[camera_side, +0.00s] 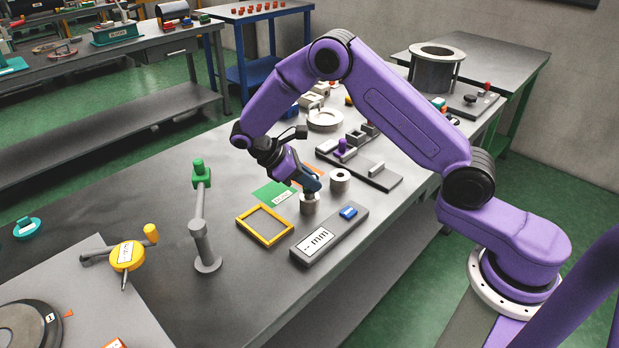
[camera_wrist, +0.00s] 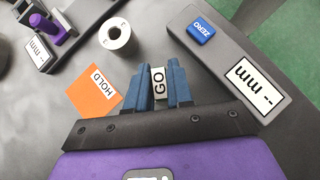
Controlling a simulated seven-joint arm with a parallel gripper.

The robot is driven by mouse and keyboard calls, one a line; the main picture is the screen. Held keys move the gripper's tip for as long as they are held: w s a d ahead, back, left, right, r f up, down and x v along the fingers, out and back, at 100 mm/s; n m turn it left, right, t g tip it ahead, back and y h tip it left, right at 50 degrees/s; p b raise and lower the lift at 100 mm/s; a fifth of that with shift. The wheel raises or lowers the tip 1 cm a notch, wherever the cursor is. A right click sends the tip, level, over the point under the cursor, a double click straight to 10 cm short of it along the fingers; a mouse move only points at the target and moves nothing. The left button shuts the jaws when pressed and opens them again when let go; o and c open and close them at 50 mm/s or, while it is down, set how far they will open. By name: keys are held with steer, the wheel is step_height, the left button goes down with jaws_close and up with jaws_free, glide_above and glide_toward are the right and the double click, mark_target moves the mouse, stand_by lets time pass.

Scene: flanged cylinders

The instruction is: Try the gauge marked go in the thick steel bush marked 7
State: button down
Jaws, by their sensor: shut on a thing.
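My gripper (camera_side: 311,190) points down over the table with its blue fingers (camera_wrist: 160,82) shut on the gauge (camera_wrist: 158,80), whose white label reads GO. In the side view a short grey cylinder (camera_side: 309,205) shows right under the fingertips. I cannot tell whether it is part of the gauge or a separate piece. A thick-walled steel bush (camera_side: 340,180) stands upright on the table, just right of and behind the gripper. In the wrist view the bush (camera_wrist: 115,34) is apart from the gauge, up and left, with its bore open. Its small marks are too small to read.
A grey readout box (camera_side: 328,236) with a blue ZERO button (camera_wrist: 201,30) lies close by. An orange HOLD card (camera_wrist: 94,92), green card (camera_side: 275,194) and yellow frame (camera_side: 265,225) lie flat near the gripper. A grey post stand (camera_side: 203,230) rises to the left. A fixture plate (camera_side: 380,175) lies behind.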

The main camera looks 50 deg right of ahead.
steer(key=shift+f, duration=0.5)
stand_by(0.4)
steer(key=shift+r, duration=0.2)
stand_by(1.0)
steer(key=shift+r, duration=3.45)
steer(key=shift+r, duration=0.1)
